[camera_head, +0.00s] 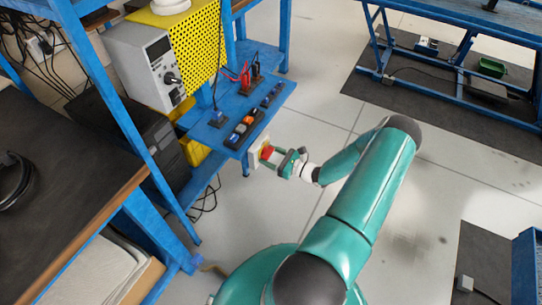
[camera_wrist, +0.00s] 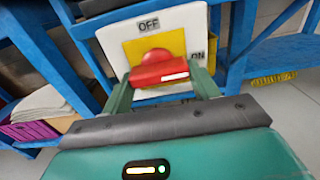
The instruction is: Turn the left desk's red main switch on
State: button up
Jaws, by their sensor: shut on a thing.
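The red main switch knob (camera_head: 266,153) sits on a white box at the edge of the blue left desk. In the wrist view, the knob (camera_wrist: 158,66) is on a yellow square of a white plate (camera_wrist: 112,42) marked OFF at the top and ON at the right. Its handle lies roughly crosswise, and its white mark is on the right half, on the ON side. My gripper (camera_head: 279,158) is at the knob, and its fingers (camera_wrist: 163,80) are shut on it from both sides. The fingers partly hide the plate's lower corners.
The blue desk shelf (camera_head: 212,134) holds a black strip of coloured switches (camera_head: 244,129) and red leads. A grey power unit (camera_head: 143,62) stands at the back left. A blue post (camera_head: 110,95) rises left of the desk.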

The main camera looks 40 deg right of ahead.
dwell(0.4)
jog(key=o, duration=1)
jog(key=shift+s, duration=0.1)
jog(key=v, duration=1.3)
jog(key=shift+s+d, duration=0.1)
jog(key=shift+s, duration=0.25)
jog(key=w+a+r+n+g+y, duration=0.1)
jog(key=w+a+r+n+g, duration=0.3)
jog(key=a+r+n+g, duration=0.45)
jog(key=w+a+r+n+g+y, duration=0.25)
jog(key=a+r+n+g, duration=0.35)
jog(key=a+r+n, duration=0.6)
jog(key=s+a+r+n+t+h, duration=0.1)
jog(key=s+a+r+n+h, duration=0.2)
jog(key=a+r, duration=0.2)
jog(key=s+a+r+n+t+h, duration=0.1)
jog(key=s+a+r+n+h, duration=0.2)
jog(key=r, duration=0.6)
jog(key=s+a+r+n+t+h, duration=0.1)
jog(key=s+a+r+n+h, duration=0.2)
jog(key=a+r, duration=0.4)
jog(key=shift+s+a+r+n+h, duration=0.1)
jog(key=shift+s+r+n+h, duration=0.2)
jog(key=shift+n, duration=0.35)
jog(key=shift+s+r+n+h, duration=0.1)
jog(key=shift+s+r+n, duration=0.1)
jog(key=shift+s+n, duration=0.3)
